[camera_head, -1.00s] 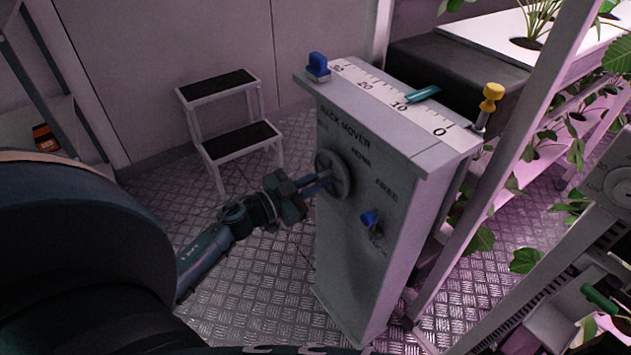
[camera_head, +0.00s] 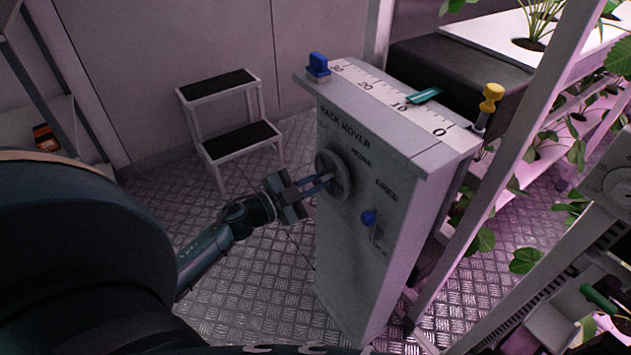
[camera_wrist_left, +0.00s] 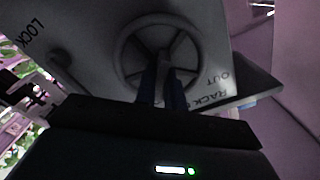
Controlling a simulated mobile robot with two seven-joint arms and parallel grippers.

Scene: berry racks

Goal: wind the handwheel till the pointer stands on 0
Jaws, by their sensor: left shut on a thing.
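The grey handwheel (camera_head: 338,176) is on the front face of the rack mover cabinet (camera_head: 365,250). My left gripper (camera_head: 326,182) is at the wheel, shut on part of it. In the left wrist view the fingers (camera_wrist_left: 163,88) reach the lower part of the spoked wheel (camera_wrist_left: 124,62); the exact part held is hard to make out. The teal pointer (camera_head: 424,96) lies on the white scale (camera_head: 400,102) on the cabinet top, near the 10 mark and short of 0. My right gripper is not in view.
A step stool (camera_head: 222,120) stands behind on the left. Plant racks (camera_head: 500,180) crowd the right.

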